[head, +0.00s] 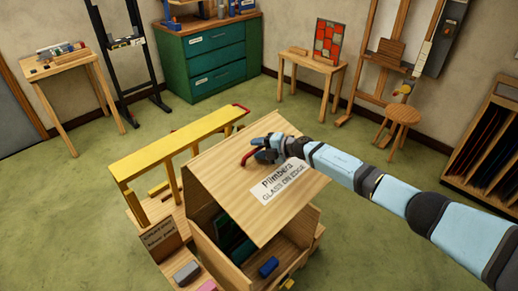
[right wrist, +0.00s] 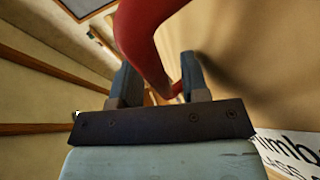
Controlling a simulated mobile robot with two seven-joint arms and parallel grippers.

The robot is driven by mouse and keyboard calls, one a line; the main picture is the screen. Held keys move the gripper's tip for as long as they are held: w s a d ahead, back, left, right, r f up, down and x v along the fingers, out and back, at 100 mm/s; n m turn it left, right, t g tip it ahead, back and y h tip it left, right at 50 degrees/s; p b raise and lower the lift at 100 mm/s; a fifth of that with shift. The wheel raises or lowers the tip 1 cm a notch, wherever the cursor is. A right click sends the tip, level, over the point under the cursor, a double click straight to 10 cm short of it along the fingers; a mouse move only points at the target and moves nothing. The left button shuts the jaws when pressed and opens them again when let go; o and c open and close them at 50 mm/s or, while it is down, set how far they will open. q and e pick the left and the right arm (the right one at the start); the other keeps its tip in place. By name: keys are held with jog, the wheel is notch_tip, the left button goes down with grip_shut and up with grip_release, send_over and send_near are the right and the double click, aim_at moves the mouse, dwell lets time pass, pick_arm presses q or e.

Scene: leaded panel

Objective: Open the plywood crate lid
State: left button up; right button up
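The plywood crate (head: 218,258) stands in the lower middle of the head view. Its lid (head: 232,172) is raised and tilted, with a gap below it that shows part of the crate's inside. The lid bears a white label reading "GLASS ON EDGE" (head: 281,180). A red handle (head: 247,158) sits on the lid; it also shows large in the right wrist view (right wrist: 143,40). My right gripper (head: 264,154) is at this handle, with the red bar between its two fingers, and appears shut on it. The finger contact is partly hidden. My left gripper is out of view.
A blue block (head: 268,267) lies inside the crate's front. A yellow beam frame (head: 165,150) stands close on the crate's left. A grey block (head: 187,272) lies at lower left.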

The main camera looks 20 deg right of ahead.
jog(key=shift+d, duration=0.1)
jog(key=b+v, duration=0.1)
jog(key=v, duration=1.2)
jog(key=shift+s+d, duration=0.25)
jog(key=shift+s, duration=0.05)
